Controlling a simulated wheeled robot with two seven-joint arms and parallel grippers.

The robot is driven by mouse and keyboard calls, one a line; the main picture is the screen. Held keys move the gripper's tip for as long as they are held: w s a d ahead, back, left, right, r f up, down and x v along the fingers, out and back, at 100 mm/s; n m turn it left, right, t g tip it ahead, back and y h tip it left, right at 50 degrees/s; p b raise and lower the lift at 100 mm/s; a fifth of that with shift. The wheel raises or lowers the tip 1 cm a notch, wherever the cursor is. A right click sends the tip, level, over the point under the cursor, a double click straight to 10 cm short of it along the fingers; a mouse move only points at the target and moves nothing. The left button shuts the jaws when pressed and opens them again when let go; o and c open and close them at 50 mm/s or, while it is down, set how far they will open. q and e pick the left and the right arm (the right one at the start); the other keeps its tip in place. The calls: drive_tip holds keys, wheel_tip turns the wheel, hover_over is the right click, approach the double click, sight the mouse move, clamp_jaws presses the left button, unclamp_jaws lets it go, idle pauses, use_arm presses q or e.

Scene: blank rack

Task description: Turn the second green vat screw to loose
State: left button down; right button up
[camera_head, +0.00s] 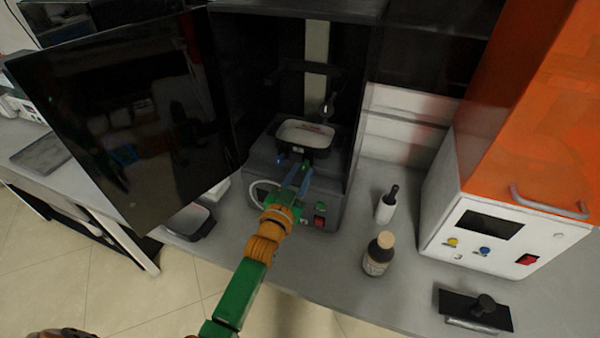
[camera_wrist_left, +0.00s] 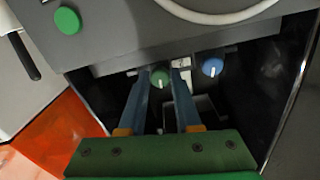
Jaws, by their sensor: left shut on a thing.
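The green vat screw (camera_head: 306,163) sits at the front of the vat (camera_head: 304,136) inside the open dark printer. My left gripper (camera_head: 301,174) reaches in from the front and is shut on the green screw. In the left wrist view the green screw (camera_wrist_left: 160,78) sits between the blue fingertips (camera_wrist_left: 161,82), and a pale mark on its face runs roughly upright. A blue screw (camera_wrist_left: 212,67) stands to its right there, outside the fingers; it also shows in the head view (camera_head: 281,159). My right gripper is not in view.
The printer's dark door (camera_head: 135,115) stands open at the left. A brown bottle (camera_head: 377,256) and a white bottle (camera_head: 386,205) stand on the counter to the right. A white and orange machine (camera_head: 490,235) is farther right. A grey tray (camera_head: 190,222) lies left of the printer.

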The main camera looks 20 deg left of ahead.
use_arm(q)
drive_tip(key=shift+r+n, duration=0.1)
drive_tip(key=shift+n, duration=0.9)
drive_tip(key=c, duration=0.6)
unclamp_jaws()
drive_tip(key=shift+c, duration=0.2)
drive_tip(key=s, duration=0.7)
drive_tip(key=shift+a, duration=0.1)
